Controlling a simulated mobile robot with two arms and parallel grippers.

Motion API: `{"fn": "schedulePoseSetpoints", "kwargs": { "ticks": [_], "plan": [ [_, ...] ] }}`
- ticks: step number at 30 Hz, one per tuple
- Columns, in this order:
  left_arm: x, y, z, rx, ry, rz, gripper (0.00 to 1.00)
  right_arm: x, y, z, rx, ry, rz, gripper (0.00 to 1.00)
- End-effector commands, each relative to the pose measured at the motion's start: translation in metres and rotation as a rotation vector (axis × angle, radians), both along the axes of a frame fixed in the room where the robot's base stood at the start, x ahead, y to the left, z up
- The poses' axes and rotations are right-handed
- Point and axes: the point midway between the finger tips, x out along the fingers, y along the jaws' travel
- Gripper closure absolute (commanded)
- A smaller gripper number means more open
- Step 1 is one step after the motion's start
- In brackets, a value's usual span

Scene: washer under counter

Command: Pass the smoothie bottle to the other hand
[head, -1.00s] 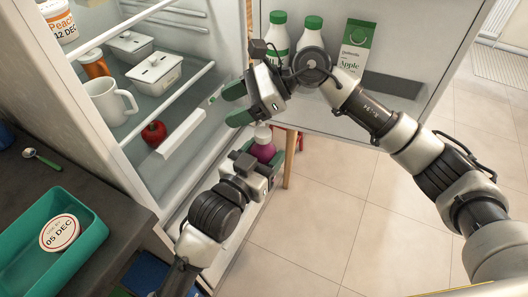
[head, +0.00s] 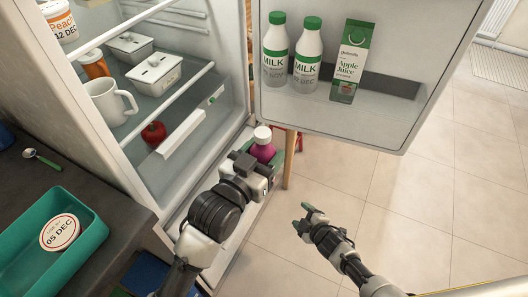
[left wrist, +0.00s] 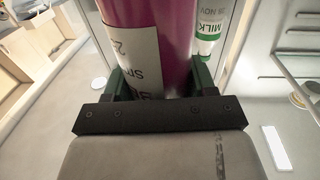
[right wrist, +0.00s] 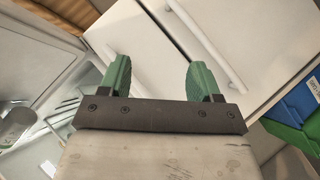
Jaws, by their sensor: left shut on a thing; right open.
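The smoothie bottle (head: 263,147) is purple with a white cap and stands roughly upright at the far end of my left arm in the head view. My left gripper (head: 262,168) is shut on it. In the left wrist view the bottle (left wrist: 175,40) fills the space between the green fingers of my left gripper (left wrist: 158,84), with part of its white label showing. My right gripper (head: 304,216) is lower and to the right in the head view, apart from the bottle. In the right wrist view my right gripper (right wrist: 160,82) is open and empty.
The fridge is open, with milk bottles (head: 306,60) and an apple juice carton (head: 350,62) on its door. Its shelves hold a mug (head: 108,100), white tubs (head: 154,75) and a red apple (head: 153,133). A teal bin (head: 45,235) sits on the counter. Floor is clear at right.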

Motion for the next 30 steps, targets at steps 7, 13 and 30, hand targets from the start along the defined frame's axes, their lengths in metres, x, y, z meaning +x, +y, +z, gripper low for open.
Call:
{"fn": "schedulePoseSetpoints", "kwargs": {
  "ticks": [7,13,30],
  "plan": [
    [0.000,0.000,0.001,-0.002,-0.002,0.000,0.76,-0.103,-0.033,-0.090,0.101,0.343,-0.273,0.37],
    [0.000,0.000,0.001,-0.002,-0.002,0.000,0.76,-0.198,-0.052,-0.142,0.158,0.593,-0.490,0.37],
    [0.000,0.000,0.001,-0.002,-0.002,0.000,0.76,-0.409,-0.068,-0.196,0.222,1.053,-0.933,0.37]
  ]
}}
